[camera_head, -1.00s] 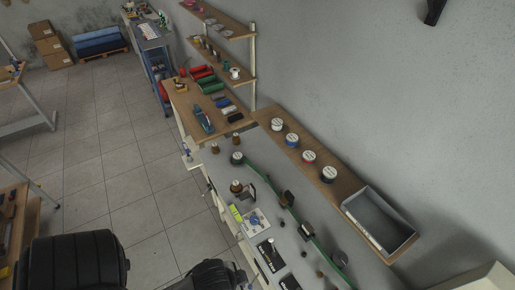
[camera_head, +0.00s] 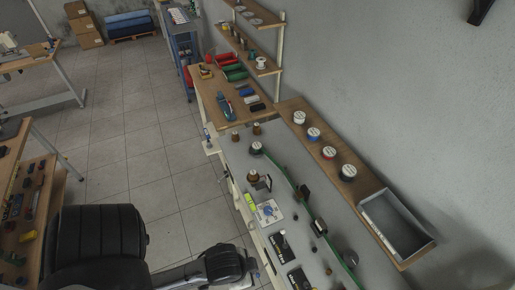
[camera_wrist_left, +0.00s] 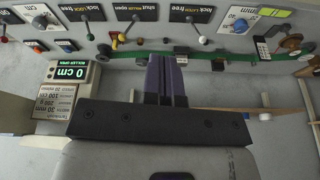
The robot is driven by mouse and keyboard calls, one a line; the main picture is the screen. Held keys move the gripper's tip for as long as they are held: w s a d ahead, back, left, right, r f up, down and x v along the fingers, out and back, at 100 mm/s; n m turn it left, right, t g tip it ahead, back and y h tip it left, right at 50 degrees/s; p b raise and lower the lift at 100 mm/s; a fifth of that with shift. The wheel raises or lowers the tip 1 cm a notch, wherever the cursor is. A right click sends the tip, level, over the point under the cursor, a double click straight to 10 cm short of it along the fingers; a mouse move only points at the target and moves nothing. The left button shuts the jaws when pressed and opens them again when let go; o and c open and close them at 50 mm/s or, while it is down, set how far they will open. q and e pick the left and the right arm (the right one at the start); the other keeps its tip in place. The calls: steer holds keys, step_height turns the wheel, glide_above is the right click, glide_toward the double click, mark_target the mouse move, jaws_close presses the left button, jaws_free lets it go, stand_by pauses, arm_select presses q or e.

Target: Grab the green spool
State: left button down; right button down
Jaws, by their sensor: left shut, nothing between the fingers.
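A row of white-topped spools stands on the narrow wooden ledge along the wall: a white one (camera_head: 298,117), a blue one (camera_head: 313,133), a red one (camera_head: 329,152) and a dark one (camera_head: 348,172) that may be green. Another dark-sided, white-topped spool (camera_head: 256,147) sits on the grey bench at the start of the green band (camera_head: 288,178). My left gripper (camera_wrist_left: 167,98) shows in the left wrist view with its purple fingers shut and empty, pointing toward the bench panel. Neither gripper shows in the head view.
A grey tray (camera_head: 364,208) sits at the near end of the ledge. Several levers and a lit display box (camera_wrist_left: 66,72) line the bench in the wrist view. Open tiled floor (camera_head: 130,150) lies left of the bench.

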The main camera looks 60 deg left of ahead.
arm_select(q)
steer(key=c, duration=1.9)
jaws_free()
steer(key=o, duration=1.6)
